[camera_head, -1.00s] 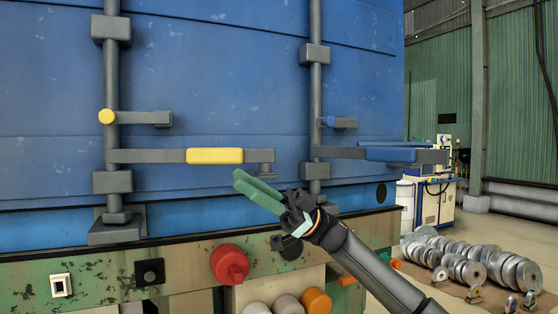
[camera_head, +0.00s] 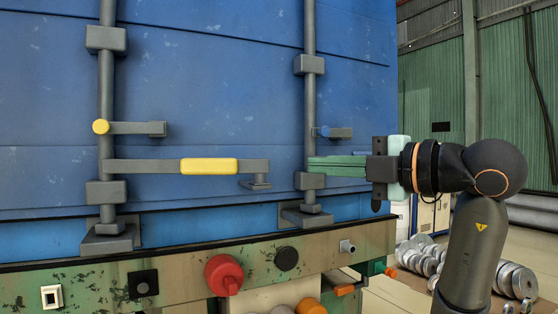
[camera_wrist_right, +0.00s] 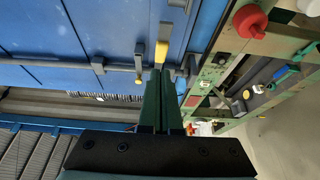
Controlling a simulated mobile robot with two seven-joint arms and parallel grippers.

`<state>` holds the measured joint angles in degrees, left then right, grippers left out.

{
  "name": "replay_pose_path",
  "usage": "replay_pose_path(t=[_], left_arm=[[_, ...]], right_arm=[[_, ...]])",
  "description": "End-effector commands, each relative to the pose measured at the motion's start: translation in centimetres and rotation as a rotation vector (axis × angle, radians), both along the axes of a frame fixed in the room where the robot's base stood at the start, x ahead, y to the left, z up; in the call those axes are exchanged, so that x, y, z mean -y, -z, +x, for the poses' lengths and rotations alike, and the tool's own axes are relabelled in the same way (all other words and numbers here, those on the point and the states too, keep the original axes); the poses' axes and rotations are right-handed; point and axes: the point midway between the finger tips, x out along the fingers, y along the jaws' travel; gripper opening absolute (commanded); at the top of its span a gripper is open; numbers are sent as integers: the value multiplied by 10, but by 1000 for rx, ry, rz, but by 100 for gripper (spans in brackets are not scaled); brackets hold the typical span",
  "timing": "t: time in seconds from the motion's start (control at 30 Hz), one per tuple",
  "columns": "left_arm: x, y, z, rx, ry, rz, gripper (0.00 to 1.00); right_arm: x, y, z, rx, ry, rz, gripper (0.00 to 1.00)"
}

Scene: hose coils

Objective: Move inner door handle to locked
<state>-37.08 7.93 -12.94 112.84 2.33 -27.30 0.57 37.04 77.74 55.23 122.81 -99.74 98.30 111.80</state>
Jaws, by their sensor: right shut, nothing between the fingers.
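A blue container door carries two upright lock rods. The left rod has a level grey handle bar with a yellow grip (camera_head: 209,166). The fingers overlap the right rod in the head view; contact cannot be told. In the right wrist view, yellow handle parts (camera_wrist_right: 161,52) show just beyond the fingertips (camera_wrist_right: 160,75). My left gripper is out of view.
Below is a panel with a red knob (camera_head: 223,275) and a black knob (camera_head: 286,258). Metal discs (camera_head: 512,280) lie on the floor at right.

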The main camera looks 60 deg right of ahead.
Motion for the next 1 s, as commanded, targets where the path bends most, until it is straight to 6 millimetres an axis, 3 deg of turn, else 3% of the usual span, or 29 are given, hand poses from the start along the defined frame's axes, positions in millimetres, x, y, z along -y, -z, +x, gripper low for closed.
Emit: replay_pose_path(t=[0.1, 0.23, 0.67, 0.8, 1.0], left_arm=[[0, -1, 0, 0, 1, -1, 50], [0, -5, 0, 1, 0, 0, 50], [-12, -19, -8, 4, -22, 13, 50], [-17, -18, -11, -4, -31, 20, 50], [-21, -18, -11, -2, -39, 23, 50]], right_arm=[[5, -4, -2, 21, 35, 5, 0], [7, -4, 12, 17, 34, 7, 0], [20, -5, 99, 16, 34, 6, 0], [37, -5, 111, 18, 33, 8, 0], [48, -4, 119, 19, 33, 5, 0]])
